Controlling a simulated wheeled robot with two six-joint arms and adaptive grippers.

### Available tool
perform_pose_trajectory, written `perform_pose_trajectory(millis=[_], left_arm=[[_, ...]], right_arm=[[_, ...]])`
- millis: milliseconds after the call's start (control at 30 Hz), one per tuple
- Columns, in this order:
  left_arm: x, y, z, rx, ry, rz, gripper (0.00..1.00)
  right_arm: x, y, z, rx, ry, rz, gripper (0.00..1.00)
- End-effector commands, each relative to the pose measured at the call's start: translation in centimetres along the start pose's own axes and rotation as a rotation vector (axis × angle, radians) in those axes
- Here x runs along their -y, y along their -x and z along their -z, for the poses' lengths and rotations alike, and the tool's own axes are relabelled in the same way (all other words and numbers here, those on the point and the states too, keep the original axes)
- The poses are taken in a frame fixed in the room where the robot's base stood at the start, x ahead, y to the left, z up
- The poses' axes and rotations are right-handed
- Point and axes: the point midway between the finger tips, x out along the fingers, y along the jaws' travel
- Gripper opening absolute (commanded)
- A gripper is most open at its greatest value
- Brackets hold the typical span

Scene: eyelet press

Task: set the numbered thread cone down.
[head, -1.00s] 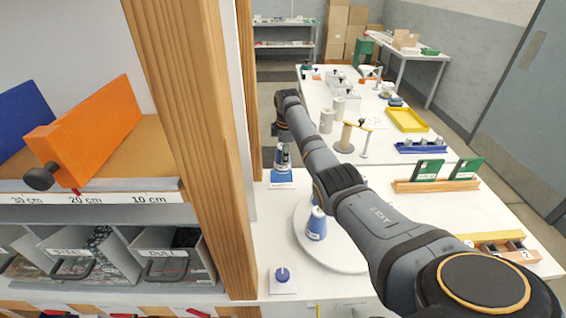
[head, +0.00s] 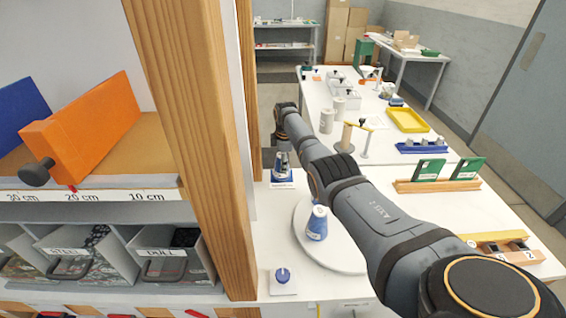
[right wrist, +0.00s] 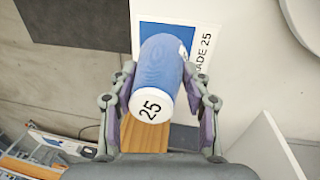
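The blue thread cone marked 25 stands on a blue-and-white pad lettered 25 on the white table. It shows in the right wrist view (right wrist: 160,65) and below my gripper in the head view (head: 282,165). The pad (head: 282,184) also shows in the right wrist view (right wrist: 228,70). My right gripper (head: 282,142) is over the cone from above. In the right wrist view its fingers (right wrist: 159,72) are spread on either side of the cone's upper end, with a gap on the right. My left gripper is out of view.
Another blue cone (head: 317,223) stands on the round white turntable (head: 346,258). A small blue piece (head: 283,274) sits on a white pad at the near edge. A wooden post (head: 195,130) and shelf stand close on the left. Green cards (head: 428,170) stand at right.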

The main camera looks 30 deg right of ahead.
Motion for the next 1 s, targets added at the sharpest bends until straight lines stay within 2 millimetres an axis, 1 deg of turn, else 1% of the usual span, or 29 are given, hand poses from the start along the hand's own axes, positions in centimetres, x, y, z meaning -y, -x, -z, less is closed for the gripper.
perform_pose_trajectory(millis=[33,167,433,567,667,700,767,900,1000], left_arm=[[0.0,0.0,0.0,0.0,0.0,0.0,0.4],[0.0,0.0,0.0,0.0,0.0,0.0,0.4],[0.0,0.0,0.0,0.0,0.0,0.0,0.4],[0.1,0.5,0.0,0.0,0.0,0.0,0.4],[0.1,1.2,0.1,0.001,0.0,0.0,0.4],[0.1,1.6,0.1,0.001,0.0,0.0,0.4],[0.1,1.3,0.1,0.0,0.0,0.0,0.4],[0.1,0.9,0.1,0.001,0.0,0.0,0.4],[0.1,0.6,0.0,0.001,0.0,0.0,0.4]], right_arm=[[0.0,-0.1,0.0,0.0,0.0,0.0,0.54],[0.0,-0.1,0.0,0.0,0.0,0.0,0.71],[0.0,0.0,0.0,0.0,0.0,0.0,0.71],[-0.1,0.9,0.0,0.0,0.0,-0.001,0.71],[-0.2,2.7,0.0,-0.001,-0.001,-0.003,0.71],[-0.1,3.6,0.0,0.0,0.0,-0.003,0.71],[-0.2,4.9,0.0,-0.001,-0.001,-0.006,0.71],[-0.1,8.2,0.0,-0.001,0.0,-0.004,0.71],[-0.1,10.1,0.0,-0.001,0.0,-0.002,0.71]])
